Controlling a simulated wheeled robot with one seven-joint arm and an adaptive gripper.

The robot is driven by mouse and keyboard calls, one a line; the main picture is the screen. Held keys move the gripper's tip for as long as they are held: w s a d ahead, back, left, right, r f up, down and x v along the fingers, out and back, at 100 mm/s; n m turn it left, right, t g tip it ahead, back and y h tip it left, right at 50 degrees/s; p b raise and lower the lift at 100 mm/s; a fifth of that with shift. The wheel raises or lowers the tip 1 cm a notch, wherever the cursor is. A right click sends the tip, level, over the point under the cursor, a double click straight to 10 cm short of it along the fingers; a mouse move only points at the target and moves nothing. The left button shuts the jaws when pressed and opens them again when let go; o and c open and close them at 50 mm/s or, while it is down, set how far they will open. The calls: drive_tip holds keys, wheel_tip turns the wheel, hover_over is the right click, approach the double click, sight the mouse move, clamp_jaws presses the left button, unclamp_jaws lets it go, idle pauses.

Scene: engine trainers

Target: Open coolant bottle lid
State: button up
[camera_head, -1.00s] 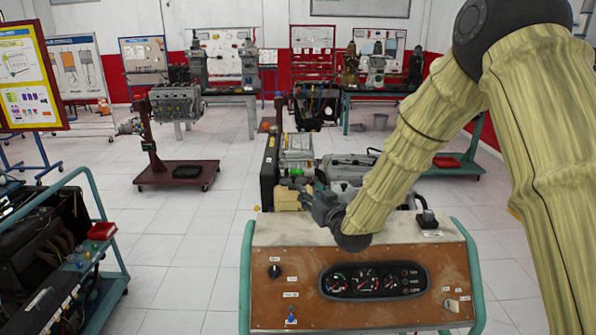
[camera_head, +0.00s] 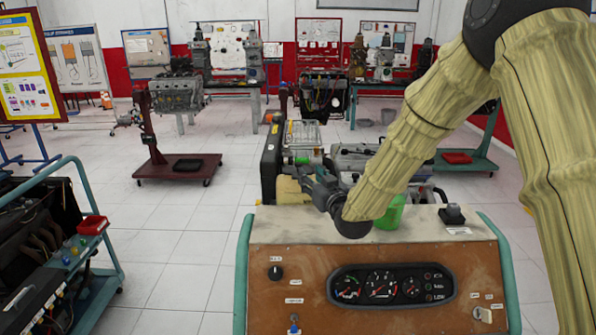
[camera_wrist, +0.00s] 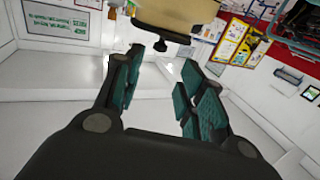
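The beige coolant bottle (camera_head: 290,191) stands at the near left of the engine trainer, behind its control panel. In the wrist view, the bottle (camera_wrist: 178,11) shows at the top, with a dark lid-like piece (camera_wrist: 161,33) on its lower side. My gripper (camera_wrist: 163,68) is open and empty, its teal-padded fingers apart. The dark piece is just beyond the fingertips, and I cannot tell whether they touch it. In the head view, my gripper (camera_head: 308,181) is beside the bottle and partly hides it; the lid is not clear there.
The wooden control panel (camera_head: 390,282) is in front, below my arm. A red engine stand (camera_head: 178,166) is farther back left. Another trainer (camera_head: 50,245) is at the left edge. Open tiled floor lies between.

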sight(300, 164)
drive_tip(key=p+x, duration=0.3)
drive_tip(key=x, duration=0.6)
drive_tip(key=shift+p, duration=0.35)
drive_tip(key=shift+x, duration=0.9)
drive_tip(key=shift+d, duration=0.1)
drive_tip(key=shift+c, duration=0.4)
clamp_jaws()
